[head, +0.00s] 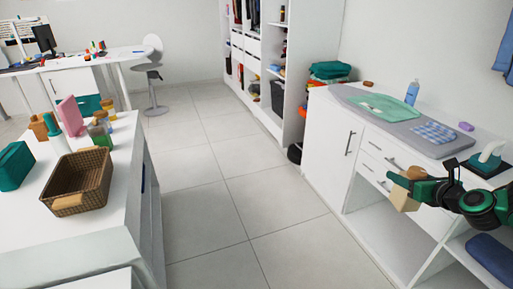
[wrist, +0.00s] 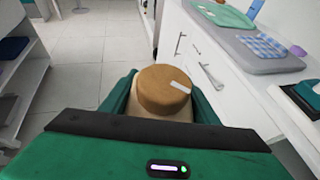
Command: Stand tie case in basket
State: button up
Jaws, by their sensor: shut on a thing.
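My gripper (head: 407,186) is at the right of the head view, in front of the right-hand counter's drawers. It is shut on a cream case with a brown lid, which I take to be the tie case (head: 402,200). In the wrist view the case's round brown lid (wrist: 163,90) with a white label strip shows between the green fingers; its lower part is mostly hidden. A brown woven basket (head: 97,190) with a tan patch on its front stands on the white table at the left, far from my gripper. The basket's inside looks empty from here.
On the left table (head: 125,150), a teal box (head: 15,166), a pink box (head: 70,116) and several bottles stand around the basket. The right counter (head: 318,150) carries a grey pad, folded cloths, a blue bottle and an iron (head: 489,157). Tiled floor between them is clear.

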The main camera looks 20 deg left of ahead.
aim_at(96, 182)
jog(key=i, duration=1.7)
jog(key=u, duration=2)
jog(key=i, duration=1)
jog(key=z, duration=0.05)
